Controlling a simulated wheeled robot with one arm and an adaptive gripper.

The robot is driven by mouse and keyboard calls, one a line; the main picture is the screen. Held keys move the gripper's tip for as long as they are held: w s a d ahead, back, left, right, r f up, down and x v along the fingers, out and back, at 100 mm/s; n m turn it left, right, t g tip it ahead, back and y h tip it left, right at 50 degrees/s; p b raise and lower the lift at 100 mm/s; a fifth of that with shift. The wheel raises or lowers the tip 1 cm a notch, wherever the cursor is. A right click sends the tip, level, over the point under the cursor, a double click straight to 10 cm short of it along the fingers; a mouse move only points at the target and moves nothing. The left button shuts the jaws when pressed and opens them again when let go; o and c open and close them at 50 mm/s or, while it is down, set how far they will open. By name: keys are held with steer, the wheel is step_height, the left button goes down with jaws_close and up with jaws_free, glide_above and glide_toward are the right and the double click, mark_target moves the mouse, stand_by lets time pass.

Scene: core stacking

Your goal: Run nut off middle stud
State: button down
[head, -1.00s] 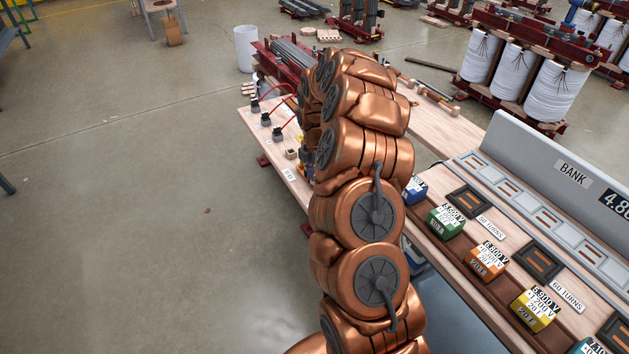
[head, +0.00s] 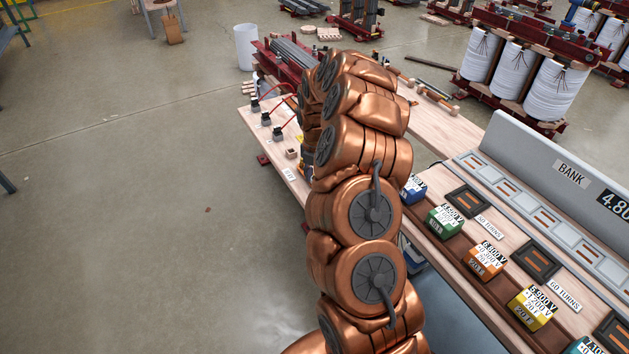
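Three dark terminals stand in a row on the left edge of the wooden bench: a far one (head: 255,106), a middle one (head: 266,119) and a near one (head: 277,133). They are too small for me to make out a nut or stud threads. Red leads run from this area towards the right, behind my copper-coloured arm. My gripper is hidden behind my arm, so I cannot see its fingers or anything in them.
A small wooden block (head: 292,153) sits on the bench near the terminals. Blue (head: 414,189), green (head: 445,219), orange (head: 485,259) and yellow (head: 532,307) labelled blocks line the bench at right. A grey panel marked BANK (head: 570,172) stands behind them.

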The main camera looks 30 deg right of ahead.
stand_by(0.3)
steer(key=n, duration=0.4)
steer(key=shift+n, duration=0.3)
steer(key=c, duration=0.8)
jaws_free()
steer(key=shift+o, duration=0.2)
step_height(320, 180, up, 12)
